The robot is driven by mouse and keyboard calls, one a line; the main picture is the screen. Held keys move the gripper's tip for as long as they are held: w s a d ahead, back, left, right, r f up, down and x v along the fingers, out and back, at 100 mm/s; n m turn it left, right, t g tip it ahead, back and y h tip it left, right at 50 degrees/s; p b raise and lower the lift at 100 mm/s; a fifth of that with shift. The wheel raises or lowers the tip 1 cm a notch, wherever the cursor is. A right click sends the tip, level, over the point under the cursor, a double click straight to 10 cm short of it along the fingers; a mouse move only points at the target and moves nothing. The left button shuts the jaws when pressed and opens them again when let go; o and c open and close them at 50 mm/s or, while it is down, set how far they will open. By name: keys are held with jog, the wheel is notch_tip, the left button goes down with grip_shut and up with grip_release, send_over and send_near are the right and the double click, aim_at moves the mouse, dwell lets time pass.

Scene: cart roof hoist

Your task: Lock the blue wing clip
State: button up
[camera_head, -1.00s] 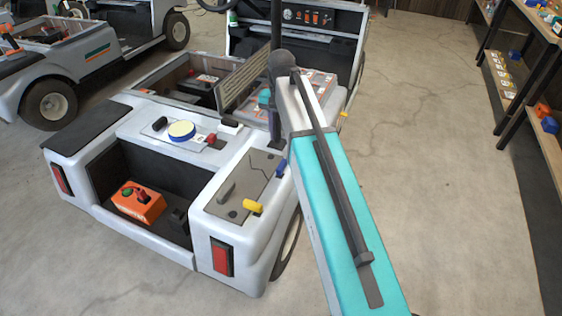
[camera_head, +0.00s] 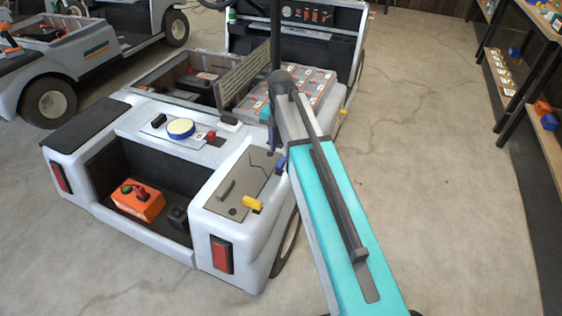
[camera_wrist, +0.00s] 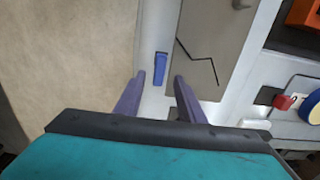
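The blue wing clip (camera_head: 281,165) sits at the outer right edge of the grey panel (camera_head: 240,184) on the cart's rear corner. In the wrist view the blue clip (camera_wrist: 160,68) is a short upright bar beside the panel's left edge. My gripper (camera_wrist: 158,77) is open, its two purple fingers apart, with the clip lying just beyond and between the fingertips in the picture. I cannot tell the height left between them. In the head view my gripper (camera_head: 271,138) points down close to the panel's back end, partly hidden by my arm.
A yellow clip (camera_head: 253,204) sits at the panel's near edge, with a dark handle (camera_head: 225,189) beside it. A blue-rimmed round knob (camera_head: 181,128) and a red knob (camera_head: 211,136) stand to the left. An orange box (camera_head: 137,201) lies in the rear bay. Floor at right is clear.

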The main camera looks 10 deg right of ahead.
aim_at(281, 162)
jog(key=shift+f, duration=3.5)
grip_shut()
